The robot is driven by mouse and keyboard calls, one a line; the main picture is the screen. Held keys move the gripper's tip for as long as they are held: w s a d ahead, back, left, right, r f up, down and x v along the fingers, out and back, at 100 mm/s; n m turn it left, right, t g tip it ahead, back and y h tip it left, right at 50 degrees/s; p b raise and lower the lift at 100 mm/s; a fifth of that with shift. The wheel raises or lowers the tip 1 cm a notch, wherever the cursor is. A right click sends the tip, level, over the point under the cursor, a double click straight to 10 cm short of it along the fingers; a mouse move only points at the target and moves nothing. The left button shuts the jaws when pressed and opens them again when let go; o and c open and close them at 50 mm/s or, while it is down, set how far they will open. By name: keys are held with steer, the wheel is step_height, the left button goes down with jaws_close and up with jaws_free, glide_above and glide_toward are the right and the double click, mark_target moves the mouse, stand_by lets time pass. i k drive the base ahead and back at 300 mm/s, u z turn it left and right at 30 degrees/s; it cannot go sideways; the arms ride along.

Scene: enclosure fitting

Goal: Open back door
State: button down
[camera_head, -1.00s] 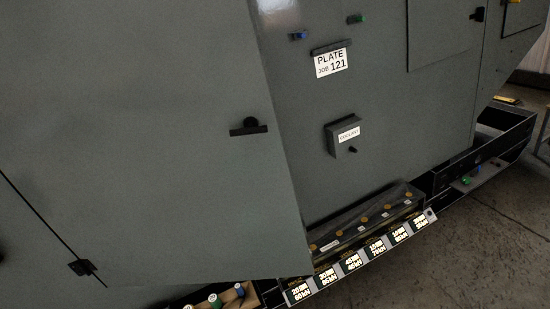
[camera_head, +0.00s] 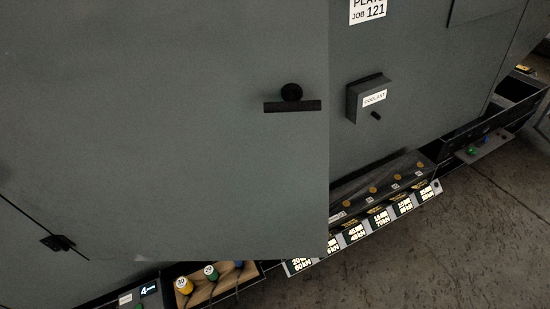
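A large grey door panel (camera_head: 170,130) fills the left and middle of the view. Near its right edge is a black handle (camera_head: 292,104), a horizontal bar with a round boss above it. The door's lower right corner overhangs the parts below, and its right edge stands in front of the grey panel behind. A dark latch or hinge (camera_head: 57,243) sits at a seam at the lower left. My gripper is not in view, so its place relative to the handle does not show.
A coolant box (camera_head: 366,98) with a knob sticks out to the right of the door. Below run a row of labelled plates (camera_head: 380,221) and a wooden tray (camera_head: 222,283) of coloured spools. A dark open trough (camera_head: 490,123) lies at the right. Bare floor (camera_head: 440,270) is at the lower right.

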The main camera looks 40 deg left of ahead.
mark_target(138, 131)
steer(key=u, duration=0.4)
steer(key=i, duration=1.05)
steer(key=z, duration=0.1)
